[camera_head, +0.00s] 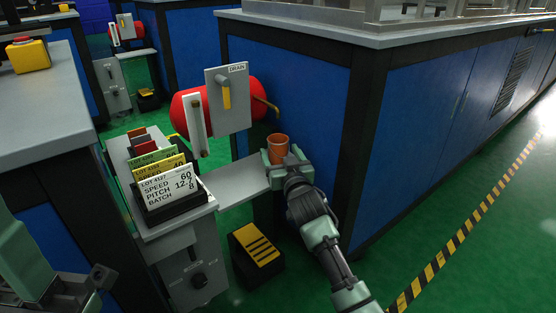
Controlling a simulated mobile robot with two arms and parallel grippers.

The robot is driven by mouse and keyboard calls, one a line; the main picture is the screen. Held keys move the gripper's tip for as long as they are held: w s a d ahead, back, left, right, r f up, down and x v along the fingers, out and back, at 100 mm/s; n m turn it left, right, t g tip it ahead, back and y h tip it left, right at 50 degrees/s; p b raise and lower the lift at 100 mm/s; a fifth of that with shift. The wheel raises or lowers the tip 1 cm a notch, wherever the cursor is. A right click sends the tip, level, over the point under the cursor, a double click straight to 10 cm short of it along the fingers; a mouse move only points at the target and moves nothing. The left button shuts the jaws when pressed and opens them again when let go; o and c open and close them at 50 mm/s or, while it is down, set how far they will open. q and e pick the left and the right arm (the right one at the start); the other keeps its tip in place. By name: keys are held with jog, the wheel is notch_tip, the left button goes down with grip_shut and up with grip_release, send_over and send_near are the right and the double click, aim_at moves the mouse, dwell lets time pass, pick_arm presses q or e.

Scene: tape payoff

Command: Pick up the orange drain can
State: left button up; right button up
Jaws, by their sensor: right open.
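The orange drain can (278,146) stands upright at the end of a narrow grey shelf, below a thin bent drain pipe. My right gripper (279,160) is at the can, with its open jaws to either side of the can's lower part. I cannot tell whether the fingers touch it. The can's lower part is partly hidden by the gripper. Part of my left arm (30,262) shows at the lower left, and its jaw state is not clear.
A red tank (190,112) with a grey DRAIN panel (229,98) is behind the shelf (238,180). Lot cards (165,183) stand in a holder to the left. A black and yellow step (256,252) is on the floor below. A blue cabinet (300,95) stands close behind the can.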

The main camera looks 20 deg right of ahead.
jog(key=shift+w, duration=0.5)
jog(key=c, duration=1.5)
jog(key=shift+o, duration=0.2)
jog(key=shift+r, duration=0.1)
